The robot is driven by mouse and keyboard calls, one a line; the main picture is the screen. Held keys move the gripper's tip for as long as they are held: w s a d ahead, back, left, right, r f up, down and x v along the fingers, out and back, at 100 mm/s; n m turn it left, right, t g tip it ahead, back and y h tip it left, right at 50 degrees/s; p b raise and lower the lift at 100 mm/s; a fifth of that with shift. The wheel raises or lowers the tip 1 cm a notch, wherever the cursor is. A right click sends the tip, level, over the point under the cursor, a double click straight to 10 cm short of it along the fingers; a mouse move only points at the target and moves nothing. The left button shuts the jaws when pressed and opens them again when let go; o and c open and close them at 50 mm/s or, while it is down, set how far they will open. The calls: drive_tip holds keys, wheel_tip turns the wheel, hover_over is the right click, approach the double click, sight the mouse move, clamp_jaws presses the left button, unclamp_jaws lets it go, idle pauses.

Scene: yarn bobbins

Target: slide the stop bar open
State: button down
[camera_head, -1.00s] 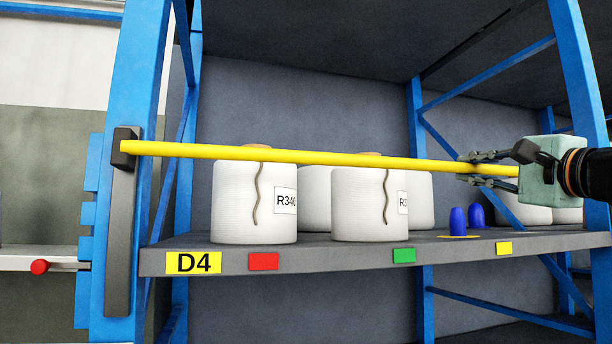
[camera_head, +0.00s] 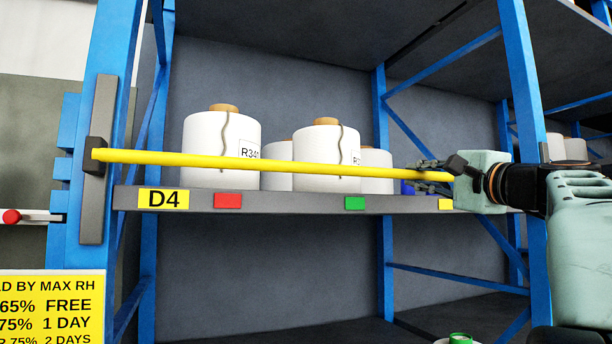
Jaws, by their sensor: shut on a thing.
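The stop bar (camera_head: 280,162) is a long yellow rod that runs across the front of the shelf, just above its front edge. Its left end sits in a dark block (camera_head: 96,155) about midway along a dark upright track (camera_head: 107,205) on the blue post. My gripper (camera_head: 433,172) is shut on the bar near its right end. My gripper and arm hide the bar's right end.
White bobbins (camera_head: 205,130) with tan core tops stand on the shelf behind the bar, which crosses their lower parts. The grey shelf edge (camera_head: 290,203) carries a D4 label and coloured tags. A blue post (camera_head: 525,110) stands close behind my arm. A yellow sign (camera_head: 50,305) is at lower left.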

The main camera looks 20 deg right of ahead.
wheel_tip(320, 180, down, 8)
drive_tip(key=b, duration=0.6)
drive_tip(key=c, duration=1.9)
unclamp_jaws()
drive_tip(key=shift+c, duration=0.2)
drive_tip(key=shift+r, duration=0.1)
drive_tip(key=shift+r, duration=5.05)
drive_tip(key=shift+s+f, duration=0.1)
drive_tip(key=shift+f, duration=0.05)
